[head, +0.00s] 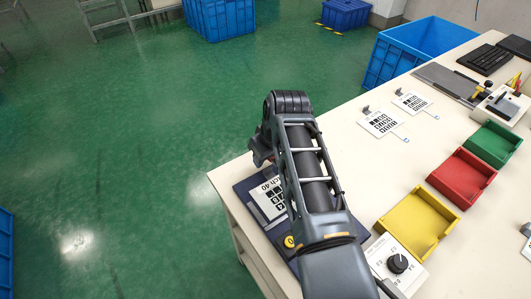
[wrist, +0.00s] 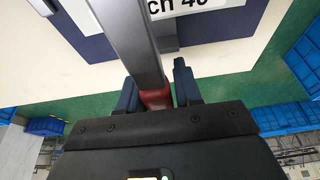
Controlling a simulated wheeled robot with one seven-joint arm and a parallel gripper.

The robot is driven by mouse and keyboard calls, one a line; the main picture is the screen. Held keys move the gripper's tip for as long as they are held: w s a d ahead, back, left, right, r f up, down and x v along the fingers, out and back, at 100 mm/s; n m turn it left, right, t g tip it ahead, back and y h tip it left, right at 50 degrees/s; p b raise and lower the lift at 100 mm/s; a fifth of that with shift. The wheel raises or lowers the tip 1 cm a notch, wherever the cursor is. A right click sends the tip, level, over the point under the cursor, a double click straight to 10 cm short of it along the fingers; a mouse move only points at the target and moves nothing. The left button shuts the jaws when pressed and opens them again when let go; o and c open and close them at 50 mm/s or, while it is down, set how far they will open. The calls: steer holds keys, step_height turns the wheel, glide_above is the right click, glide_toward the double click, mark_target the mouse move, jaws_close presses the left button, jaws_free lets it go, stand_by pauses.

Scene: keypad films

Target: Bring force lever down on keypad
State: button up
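The keypad (head: 268,203), a white film with black keys and print, lies on a dark blue test base (head: 246,201) at the table's near left corner. My arm covers much of it. In the wrist view the keypad's white edge (wrist: 205,5) shows at the top. The force lever (wrist: 133,38) is a grey bar running down the wrist view to a red grip (wrist: 156,98). My gripper (wrist: 154,76) has one dark finger on each side of the red grip, seemingly touching it. The head view hides the fingers and lever. Lever contact with the keypad is not visible.
Yellow (head: 418,223), red (head: 462,178) and green (head: 492,144) trays line the table right of my arm. A control box with a black knob (head: 398,263) stands near the front. Two more films (head: 381,122) lie farther back. Green floor is open to the left.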

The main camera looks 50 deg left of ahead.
steer(key=shift+o, duration=1.1)
steer(key=shift+r, duration=0.1)
steer(key=shift+r, duration=0.15)
steer(key=v, duration=0.7)
steer(key=shift+d+r, duration=0.1)
steer(key=shift+r, duration=0.1)
steer(key=shift+p, duration=0.3)
